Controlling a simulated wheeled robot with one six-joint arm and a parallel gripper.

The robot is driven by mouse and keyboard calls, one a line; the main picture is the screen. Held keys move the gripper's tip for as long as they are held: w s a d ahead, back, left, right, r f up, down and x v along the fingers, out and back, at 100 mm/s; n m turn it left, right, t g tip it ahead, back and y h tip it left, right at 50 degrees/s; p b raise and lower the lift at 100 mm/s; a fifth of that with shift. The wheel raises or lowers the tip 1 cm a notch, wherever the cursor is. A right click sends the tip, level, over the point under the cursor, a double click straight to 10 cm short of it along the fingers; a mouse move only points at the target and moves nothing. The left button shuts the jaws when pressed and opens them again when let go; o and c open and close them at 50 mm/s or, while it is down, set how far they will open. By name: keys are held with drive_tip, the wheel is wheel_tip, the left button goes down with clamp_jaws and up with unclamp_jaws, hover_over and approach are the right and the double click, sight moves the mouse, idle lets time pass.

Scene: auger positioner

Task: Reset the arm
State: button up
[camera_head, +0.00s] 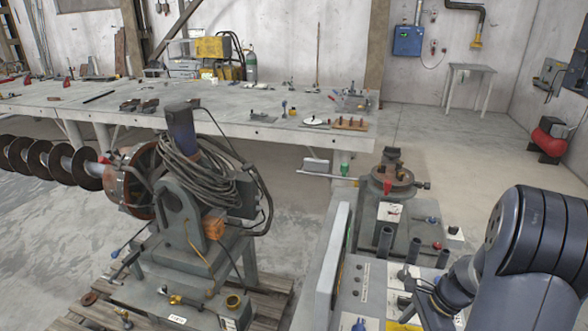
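My arm (530,245) fills the lower right corner, with its large dark blue-grey joint closest to the camera. A narrower section of it (458,287) reaches left and down over the grey control cabinet near the bottom edge. I cannot make out any gripper fingers in this view, nor whether the gripper holds anything.
The grey control cabinet (352,285) stands close beside my arm. A positioner (180,215) with coiled cables holds a long auger (62,163) at left. A long workbench (235,125) with tools lies behind. Open floor (440,135) shows at back right.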

drive_tip(key=shift+s+m+t, duration=0.1)
drive_tip(key=shift+m+t, duration=0.4)
drive_tip(key=shift+m, duration=0.7)
drive_tip(key=shift+r+m, duration=0.15)
drive_tip(key=shift+m, duration=0.25)
drive_tip(key=shift+v, duration=1.1)
